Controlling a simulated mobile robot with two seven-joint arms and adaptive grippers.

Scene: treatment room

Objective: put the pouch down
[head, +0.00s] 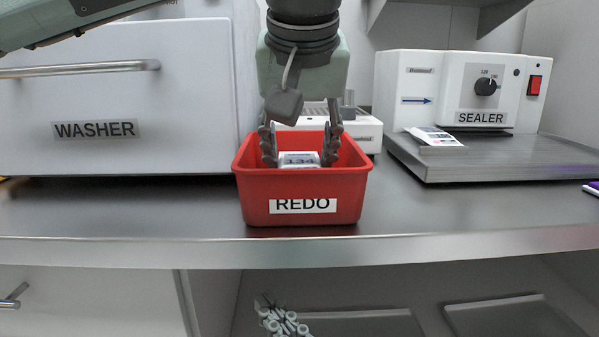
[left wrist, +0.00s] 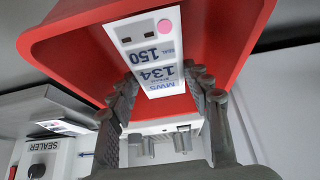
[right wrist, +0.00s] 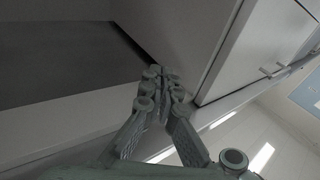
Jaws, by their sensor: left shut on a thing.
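The pouch (head: 299,159) is white with a printed label; in the left wrist view its label (left wrist: 150,55) reads 134 and 150 and has a pink dot. It is inside the red bin marked REDO (head: 255,208). My left gripper (head: 300,160) reaches down into the bin from above, shut on the pouch with a finger on each side. The bin's floor and the pouch's lower end are hidden in the head view. My right gripper (right wrist: 162,80) is empty, its fingertips together, low in front of the counter; it also shows at the bottom of the head view (head: 281,316).
The bin stands near the front edge of the steel counter (head: 180,215). The washer (head: 130,100) is left, the sealer (head: 455,90) right with a printed packet (head: 435,136) on its plate. A white device (head: 365,130) stands behind the bin. Counter beside the bin is clear.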

